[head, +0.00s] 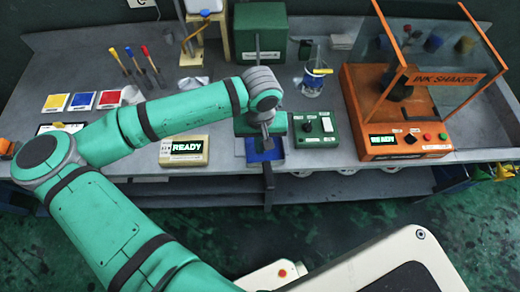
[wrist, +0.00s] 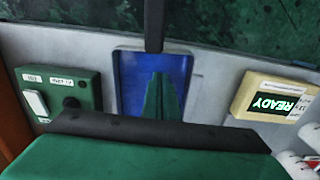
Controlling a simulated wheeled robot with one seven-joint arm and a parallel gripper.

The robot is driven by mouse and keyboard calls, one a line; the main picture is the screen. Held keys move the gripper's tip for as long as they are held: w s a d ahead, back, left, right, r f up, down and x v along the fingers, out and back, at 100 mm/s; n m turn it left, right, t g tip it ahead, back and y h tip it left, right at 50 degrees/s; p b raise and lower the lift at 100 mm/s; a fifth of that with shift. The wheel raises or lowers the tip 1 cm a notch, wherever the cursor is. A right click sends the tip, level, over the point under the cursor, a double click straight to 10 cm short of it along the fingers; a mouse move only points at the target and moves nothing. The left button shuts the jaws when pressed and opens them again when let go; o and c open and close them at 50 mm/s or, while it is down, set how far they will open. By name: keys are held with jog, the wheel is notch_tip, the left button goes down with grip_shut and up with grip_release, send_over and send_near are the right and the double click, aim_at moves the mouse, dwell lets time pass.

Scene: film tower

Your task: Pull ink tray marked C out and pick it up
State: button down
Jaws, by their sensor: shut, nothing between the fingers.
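A shallow blue tray (head: 265,154) lies on the bench near its front edge, below the end of my arm. It also shows in the wrist view (wrist: 127,90), with a raised rim. No letter C is readable on it. My gripper (wrist: 161,77) is shut and empty, its green fingers pointing down over the tray's blue floor. I cannot tell whether the fingertips touch the tray.
A dark bar (head: 268,187) crosses the bench's front edge by the tray. A green control box (head: 315,129) stands close right, a beige READY box (head: 184,151) left. The orange ink shaker (head: 385,110) is further right; a green cabinet (head: 260,30) is behind.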

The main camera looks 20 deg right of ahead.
jog(key=w+r, duration=0.2)
jog(key=shift+d+r, duration=0.2)
jog(key=shift+r, duration=0.1)
notch_tip(320, 180, up, 7)
jog(key=shift+s+r, duration=0.2)
jog(key=shift+s, duration=0.25)
